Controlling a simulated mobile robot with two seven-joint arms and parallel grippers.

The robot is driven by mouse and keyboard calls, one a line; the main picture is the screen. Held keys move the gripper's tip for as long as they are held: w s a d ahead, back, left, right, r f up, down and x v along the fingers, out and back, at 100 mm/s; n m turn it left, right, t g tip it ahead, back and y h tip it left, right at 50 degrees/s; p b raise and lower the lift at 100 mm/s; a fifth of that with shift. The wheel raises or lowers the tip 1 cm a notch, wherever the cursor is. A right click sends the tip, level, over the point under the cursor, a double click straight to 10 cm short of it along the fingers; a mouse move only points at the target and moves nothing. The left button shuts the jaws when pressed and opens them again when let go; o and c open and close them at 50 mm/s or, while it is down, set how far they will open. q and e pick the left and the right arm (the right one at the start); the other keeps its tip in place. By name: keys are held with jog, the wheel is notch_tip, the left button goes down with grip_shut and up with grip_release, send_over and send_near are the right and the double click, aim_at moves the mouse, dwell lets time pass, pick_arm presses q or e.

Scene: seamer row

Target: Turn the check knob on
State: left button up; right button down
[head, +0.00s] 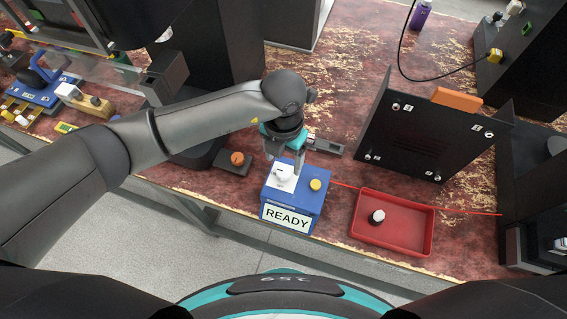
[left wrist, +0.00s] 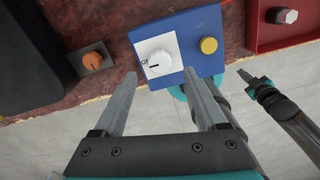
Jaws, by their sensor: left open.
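The check knob (head: 284,173) is a round white knob on a white plate on top of a blue box (head: 296,208) with a READY label. In the left wrist view the knob (left wrist: 159,62) has a dark pointer line toward the left, near partly readable lettering. My left gripper (head: 285,150) is open, just above and behind the knob in the head view. In the left wrist view its fingers (left wrist: 160,76) point toward the knob, one to each side, with no clear contact. My right gripper (left wrist: 247,78) shows at the right of the left wrist view; its jaw opening is unclear.
A yellow button (head: 315,184) sits beside the knob on the box. An orange knob (head: 237,158) on a dark base stands to the left. A red tray (head: 428,229) holding a small white-topped part lies to the right. A black panel (head: 430,128) stands behind it.

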aim_at(284, 172)
pick_arm(q)
notch_tip(284, 172, up, 11)
jog(key=shift+p, duration=0.3)
jog(key=shift+s+f, duration=0.1)
dwell(0.4)
